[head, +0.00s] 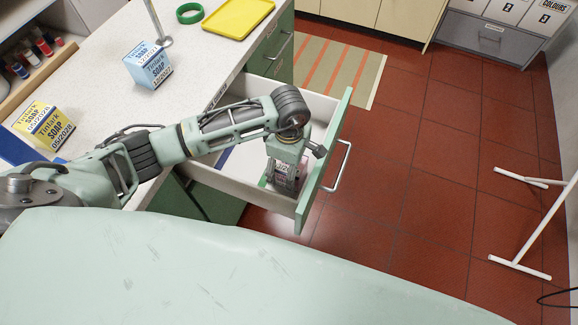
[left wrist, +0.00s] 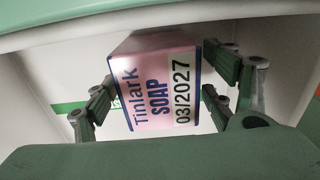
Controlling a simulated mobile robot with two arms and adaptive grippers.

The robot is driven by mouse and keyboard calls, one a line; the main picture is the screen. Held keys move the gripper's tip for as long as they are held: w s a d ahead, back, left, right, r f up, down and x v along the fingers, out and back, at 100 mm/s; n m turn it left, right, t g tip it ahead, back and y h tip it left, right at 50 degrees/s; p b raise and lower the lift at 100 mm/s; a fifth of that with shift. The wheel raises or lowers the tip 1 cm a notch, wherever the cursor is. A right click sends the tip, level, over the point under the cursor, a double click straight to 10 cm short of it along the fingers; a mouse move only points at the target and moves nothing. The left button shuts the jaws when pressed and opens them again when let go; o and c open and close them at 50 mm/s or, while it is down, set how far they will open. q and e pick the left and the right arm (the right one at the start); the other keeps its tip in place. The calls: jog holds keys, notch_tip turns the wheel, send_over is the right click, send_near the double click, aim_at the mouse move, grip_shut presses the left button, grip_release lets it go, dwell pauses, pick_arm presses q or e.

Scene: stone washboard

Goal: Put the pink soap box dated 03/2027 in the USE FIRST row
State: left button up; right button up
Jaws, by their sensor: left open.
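The pink soap box (left wrist: 152,75), marked Tinlark SOAP 03/2027, is inside the open drawer (head: 327,165). In the head view only a little of it shows under my left gripper (head: 284,180). In the left wrist view my left gripper (left wrist: 158,102) is open, with one finger on each side of the box; I cannot tell whether the pads touch it. A green strip (left wrist: 70,107) runs along the drawer floor beside the box, with white lettering mostly hidden by the finger and box. My right gripper is out of view.
The drawer walls and front surround my gripper closely. A blue strip (head: 223,158) lies deeper inside the drawer.

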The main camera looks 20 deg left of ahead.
pick_arm(q)
notch_tip(320, 180, up, 11)
jog(key=shift+r+b, duration=0.1)
jog(key=shift+b, duration=0.95)
